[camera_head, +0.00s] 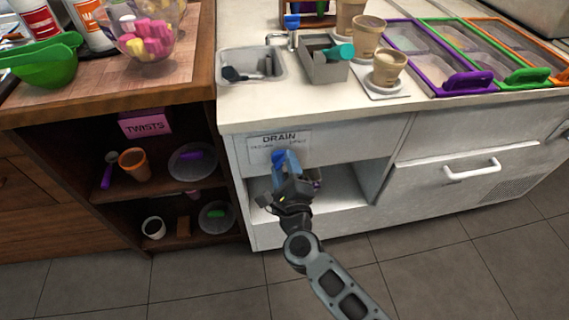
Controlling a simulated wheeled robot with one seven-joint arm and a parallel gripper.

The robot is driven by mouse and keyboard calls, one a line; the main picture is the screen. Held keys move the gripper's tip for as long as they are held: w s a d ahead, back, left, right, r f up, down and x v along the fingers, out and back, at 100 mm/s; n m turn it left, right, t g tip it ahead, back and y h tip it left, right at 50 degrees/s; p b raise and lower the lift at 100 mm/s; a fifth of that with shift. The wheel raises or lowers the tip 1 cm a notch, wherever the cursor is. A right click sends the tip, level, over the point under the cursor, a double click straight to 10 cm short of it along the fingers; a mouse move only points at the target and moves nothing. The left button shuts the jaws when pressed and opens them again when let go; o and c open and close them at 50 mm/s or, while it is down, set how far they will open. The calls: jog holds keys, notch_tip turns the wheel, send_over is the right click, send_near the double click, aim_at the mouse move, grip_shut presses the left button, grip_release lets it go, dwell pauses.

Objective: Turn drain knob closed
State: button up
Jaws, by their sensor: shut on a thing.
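The drain knob (280,158) is blue and sits on the white counter front, just under the "DRAIN" label (279,146). My gripper (287,170) is at the knob, shut on it, with my arm reaching up from the lower right. The gripper covers much of the knob, so its exact turn angle cannot be told. The smaller words at either side of the label are too small to read.
Above is a small sink (252,64) with a dark utensil in it. An open shelf (345,196) lies behind my gripper. A white drawer handle (472,168) is to the right, and a wooden cabinet (110,95) to the left. The tiled floor in front is clear.

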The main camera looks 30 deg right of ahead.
jog(key=n+p, duration=0.2)
jog(key=n, duration=0.1)
jog(key=n+p, duration=0.1)
jog(key=shift+r+n, duration=0.25)
jog(key=shift+n, duration=0.05)
jog(key=n+p, duration=0.3)
jog(key=shift+n, duration=0.4)
jog(key=n+p, duration=0.2)
jog(key=n, duration=0.1)
jog(key=shift+r, duration=0.1)
jog(key=shift+a+n+p, duration=0.1)
jog(key=shift+n+p, duration=0.85)
jog(key=shift+n, duration=1.25)
jog(key=o, duration=1.1)
jog(key=shift+c, duration=0.2)
jog(key=v, duration=0.7)
jog(key=shift+s, duration=0.35)
